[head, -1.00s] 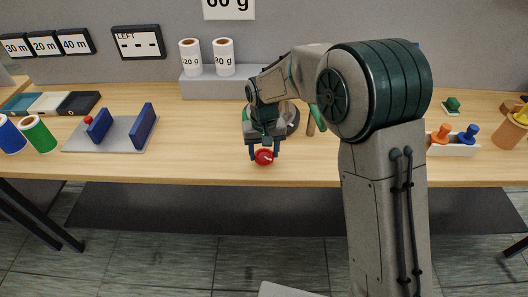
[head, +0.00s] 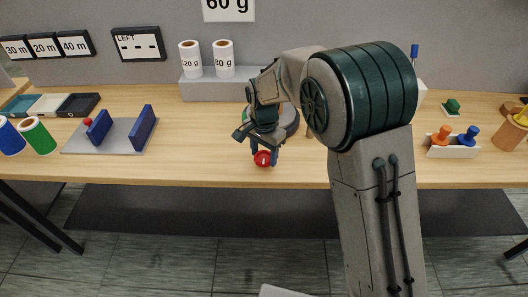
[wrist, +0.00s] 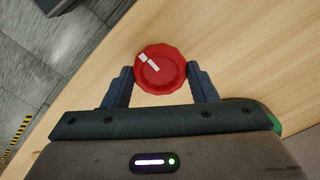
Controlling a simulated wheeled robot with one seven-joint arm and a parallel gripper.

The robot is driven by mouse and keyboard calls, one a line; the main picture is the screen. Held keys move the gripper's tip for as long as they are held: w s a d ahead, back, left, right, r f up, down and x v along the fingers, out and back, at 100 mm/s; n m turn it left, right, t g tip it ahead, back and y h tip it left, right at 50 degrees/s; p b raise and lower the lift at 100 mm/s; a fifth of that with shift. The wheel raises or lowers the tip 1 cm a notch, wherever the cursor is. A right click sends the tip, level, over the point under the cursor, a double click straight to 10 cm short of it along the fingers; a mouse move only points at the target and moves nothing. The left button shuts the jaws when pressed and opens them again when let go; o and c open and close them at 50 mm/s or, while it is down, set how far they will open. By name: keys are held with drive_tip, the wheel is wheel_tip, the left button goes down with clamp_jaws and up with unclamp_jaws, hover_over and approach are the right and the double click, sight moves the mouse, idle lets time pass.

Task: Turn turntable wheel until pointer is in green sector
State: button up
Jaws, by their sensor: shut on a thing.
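A red scalloped wheel (head: 262,159) with a white mark sits near the front edge of the table. It also shows in the wrist view (wrist: 160,72), where the white mark points to the upper left. My gripper (head: 264,154) points down over it, with one dark finger on each side of the wheel; the wrist view shows the fingertips (wrist: 161,76) shut on its rim. A grey round turntable (head: 287,118) stands behind my gripper, mostly hidden by it. I cannot make out the pointer or the green sector.
A grey plate with blue blocks (head: 113,140) lies to the left. Labelled rolls (head: 191,58) stand on a grey step behind. A white holder with orange and blue pegs (head: 453,148) is to the right. The table is bare just left of my gripper.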

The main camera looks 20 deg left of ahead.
sight(264, 156)
drive_tip(key=shift+m, duration=0.6)
drive_tip(key=o, duration=1)
drive_tip(key=shift+c, duration=0.2)
drive_tip(key=shift+r, duration=0.1)
wheel_tip(264, 156, up, 14)
drive_tip(key=shift+f, duration=0.2)
drive_tip(key=s+d+r+n+t+p, duration=0.15)
drive_tip(key=s+d, duration=0.45)
drive_tip(key=d, duration=0.6)
drive_tip(key=s+d+r+n+t+p, duration=0.1)
drive_tip(key=s+d+r+n, duration=0.35)
drive_tip(key=d, duration=0.85)
drive_tip(key=s+d+f, duration=0.4)
drive_tip(key=s, duration=0.4)
drive_tip(key=shift+s+d+f, duration=0.4)
